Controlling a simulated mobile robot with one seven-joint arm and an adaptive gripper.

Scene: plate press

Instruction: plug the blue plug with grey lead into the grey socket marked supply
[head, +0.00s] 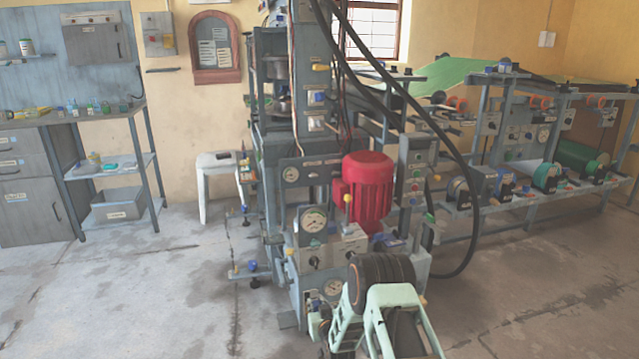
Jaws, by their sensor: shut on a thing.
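My mint-green arm with a dark banded joint reaches in from the bottom edge, in front of the press (270,165). My gripper cannot be made out; the arm and the front of the press hide where it would be. I cannot make out the blue plug or its grey lead. The press column carries small fittings, one blue (317,97) and a pale grey one (316,124) below it. Their markings are too small to read, so I cannot tell which is the grey supply socket.
A red motor (368,185) and a gauge (313,220) sit on the press. Black hoses (447,145) arch down its right side. A shelf unit (115,167) stands left, a white stool (215,163) behind, a long roller machine (530,185) right. Floor is open at left and right.

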